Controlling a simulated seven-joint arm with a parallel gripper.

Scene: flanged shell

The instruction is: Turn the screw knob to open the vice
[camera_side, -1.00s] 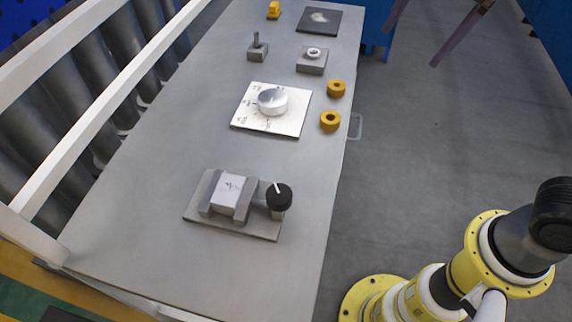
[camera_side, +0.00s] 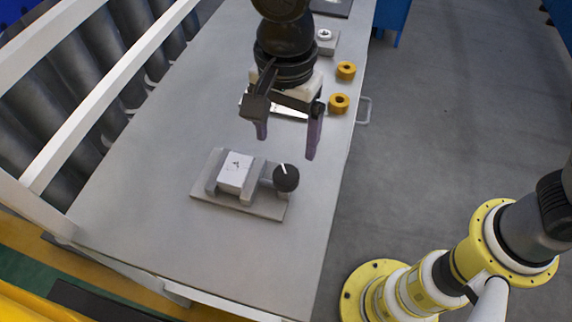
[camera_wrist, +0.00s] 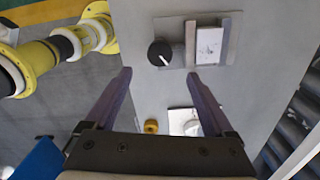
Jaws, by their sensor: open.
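The vice (camera_side: 246,192) lies on the grey table, a grey base with two jaws and a pale block (camera_side: 236,172) between them. Its black screw knob (camera_side: 286,178) with a white mark line is at the vice's right end. In the wrist view the knob (camera_wrist: 160,53) is at the top, beyond the fingertips, and the block (camera_wrist: 209,45) is to its right. My gripper (camera_side: 286,147) is open and empty, its purple fingers apart, above the table behind the vice. It also shows in the wrist view (camera_wrist: 158,72). The fingers do not touch the knob.
A grey block with a white ring (camera_side: 326,40) stands farther back. My gripper mostly hides a white dial plate. The table in front of and left of the vice is clear.

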